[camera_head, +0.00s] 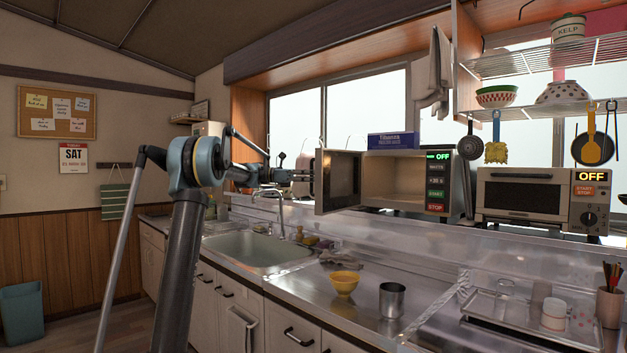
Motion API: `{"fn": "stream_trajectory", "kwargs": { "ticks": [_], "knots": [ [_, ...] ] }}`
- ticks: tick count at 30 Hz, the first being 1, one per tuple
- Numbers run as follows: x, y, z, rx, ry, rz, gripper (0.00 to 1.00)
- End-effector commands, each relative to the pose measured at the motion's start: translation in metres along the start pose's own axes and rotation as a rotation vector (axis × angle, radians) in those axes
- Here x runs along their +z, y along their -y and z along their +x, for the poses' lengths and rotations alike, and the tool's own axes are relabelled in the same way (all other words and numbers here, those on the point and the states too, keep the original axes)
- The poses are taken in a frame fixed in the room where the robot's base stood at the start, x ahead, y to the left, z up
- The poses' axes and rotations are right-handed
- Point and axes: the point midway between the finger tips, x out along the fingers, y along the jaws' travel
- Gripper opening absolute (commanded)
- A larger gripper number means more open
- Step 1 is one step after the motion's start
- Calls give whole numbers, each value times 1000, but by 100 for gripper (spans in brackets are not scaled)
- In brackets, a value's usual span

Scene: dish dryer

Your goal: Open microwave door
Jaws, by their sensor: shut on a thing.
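The microwave (437,180) stands on the ledge under the window, with its control panel on the right showing a green OFF. Its door (341,182) is swung open toward the left, and its empty, lit inside (392,181) shows. My gripper (305,176) is at the left of the door, at its free edge, and is shut on the door handle (316,177). The fingers and handle are small and dark, so the exact contact is hard to see. My arm reaches in from the lower left.
A blue box (394,140) lies on top of the microwave. A toaster oven (527,197) stands to its right. Below are the sink (258,251), a yellow bowl (344,283), a metal cup (391,300) and a tray (500,315). The faucet (268,193) rises near my gripper.

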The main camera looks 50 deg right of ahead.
Motion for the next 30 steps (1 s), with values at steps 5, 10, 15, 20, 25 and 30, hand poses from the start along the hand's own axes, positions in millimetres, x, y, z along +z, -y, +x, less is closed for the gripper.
{"fn": "stream_trajectory", "kwargs": {
  "ticks": [5,10,15,20,25,30],
  "knots": [
    [-2,3,-4,-4,-5,-2,13],
    [-1,2,-2,-4,-3,-1,32],
    [-1,1,2,-6,-2,-1,32],
    [-1,1,0,-7,-1,-1,32],
    [-1,0,-18,-6,-1,-1,32],
    [-1,0,-51,-4,-1,-1,32]
  ]
}}
